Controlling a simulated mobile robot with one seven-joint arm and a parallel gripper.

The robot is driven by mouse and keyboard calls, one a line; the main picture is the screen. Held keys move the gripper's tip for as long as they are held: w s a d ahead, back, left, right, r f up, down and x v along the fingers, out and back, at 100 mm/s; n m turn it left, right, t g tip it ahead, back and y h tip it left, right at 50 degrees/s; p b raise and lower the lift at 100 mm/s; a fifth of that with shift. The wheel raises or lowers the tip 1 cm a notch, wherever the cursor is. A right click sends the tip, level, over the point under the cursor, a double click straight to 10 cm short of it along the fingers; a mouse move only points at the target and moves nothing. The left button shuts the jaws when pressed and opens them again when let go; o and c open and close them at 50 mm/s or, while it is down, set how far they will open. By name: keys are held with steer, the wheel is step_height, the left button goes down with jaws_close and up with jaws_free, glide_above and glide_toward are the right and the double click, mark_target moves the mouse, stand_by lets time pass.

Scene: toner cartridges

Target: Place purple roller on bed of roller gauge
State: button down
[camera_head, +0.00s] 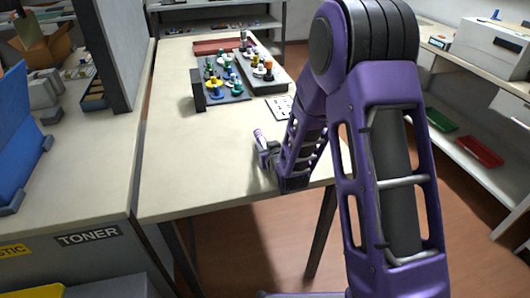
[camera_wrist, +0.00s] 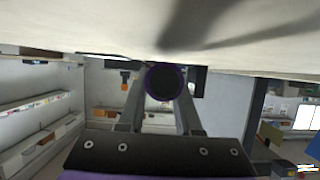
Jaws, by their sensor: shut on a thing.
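The purple roller (camera_head: 259,136) stands up from my gripper (camera_head: 265,150) in the head view, above the near right part of the table. In the wrist view the roller (camera_wrist: 164,82) shows end-on, as a dark disc with a purple rim between the two fingers. My gripper (camera_wrist: 160,108) is shut on it. I cannot clearly pick out the roller gauge. A dark upright block (camera_head: 198,90) stands at the left end of a dark tray farther along the table, and I cannot tell whether it belongs to the gauge.
The dark tray (camera_head: 237,98) and a grey tray (camera_head: 274,83) hold several coloured pieces. A red tray (camera_head: 203,50) lies behind them. A white dotted card (camera_head: 279,107) lies beside my arm. The near part of the long table (camera_head: 190,165) is bare.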

steer(key=shift+f, duration=0.8)
steer(key=shift+f, duration=0.1)
steer(key=c, duration=0.6)
jaws_free()
